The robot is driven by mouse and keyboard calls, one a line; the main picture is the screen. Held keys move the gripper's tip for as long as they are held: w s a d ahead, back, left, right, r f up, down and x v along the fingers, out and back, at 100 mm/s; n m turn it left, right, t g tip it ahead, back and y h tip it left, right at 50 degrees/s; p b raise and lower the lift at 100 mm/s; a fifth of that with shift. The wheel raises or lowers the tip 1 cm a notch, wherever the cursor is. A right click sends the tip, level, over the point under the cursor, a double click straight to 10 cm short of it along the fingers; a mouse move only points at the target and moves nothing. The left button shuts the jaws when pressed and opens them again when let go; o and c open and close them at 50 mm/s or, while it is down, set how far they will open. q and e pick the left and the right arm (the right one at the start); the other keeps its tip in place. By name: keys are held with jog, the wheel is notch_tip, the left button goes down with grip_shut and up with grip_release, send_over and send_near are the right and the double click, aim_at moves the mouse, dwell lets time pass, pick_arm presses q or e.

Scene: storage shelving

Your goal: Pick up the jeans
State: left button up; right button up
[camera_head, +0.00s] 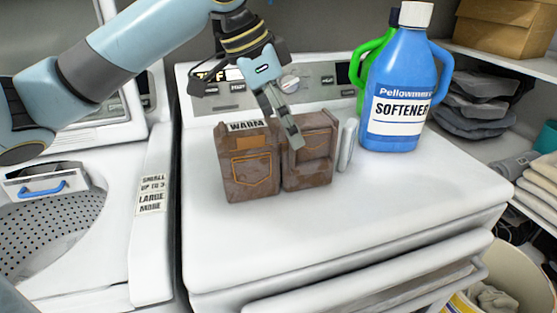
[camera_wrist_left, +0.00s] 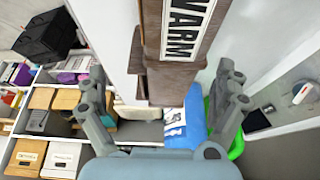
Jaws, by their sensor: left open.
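The brown jeans (camera_head: 250,172) stand as a folded, upright bundle with stitched pockets on the white machine top, in two parts side by side. A "WARM" label shows at their top edge. In the left wrist view the jeans (camera_wrist_left: 168,85) and label appear at the top, between the two finger lines. My left gripper (camera_head: 277,105) is open and comes down from above. One grey finger overlaps the jeans near the gap between the two parts; I cannot tell whether it touches them. Both fingers of the left gripper (camera_wrist_left: 163,72) show spread apart in the left wrist view. My right gripper is not visible.
A blue softener bottle (camera_head: 397,85) and a green jug (camera_head: 361,70) stand right of the jeans. A thin grey upright object (camera_head: 346,146) stands between. A control panel (camera_head: 318,76) is behind. Shelves with folded clothes (camera_head: 478,105) are at right. The machine's front top is clear.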

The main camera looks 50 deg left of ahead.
aim_at(288, 145)
pick_arm(q)
jog(key=shift+f, duration=0.4)
jog(key=x, duration=0.3)
jog(key=shift+s+a+f, duration=0.1)
jog(key=shift+s+f, duration=0.1)
jog(key=shift+f, duration=0.25)
jog(key=shift+w+f, duration=0.25)
jog(key=shift+f, duration=0.15)
jog(key=c, duration=0.5)
jog(key=shift+s, duration=0.1)
jog(key=c, duration=1.1)
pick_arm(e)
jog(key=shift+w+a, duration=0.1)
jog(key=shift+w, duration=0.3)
pick_arm(q)
jog(key=shift+o, duration=0.2)
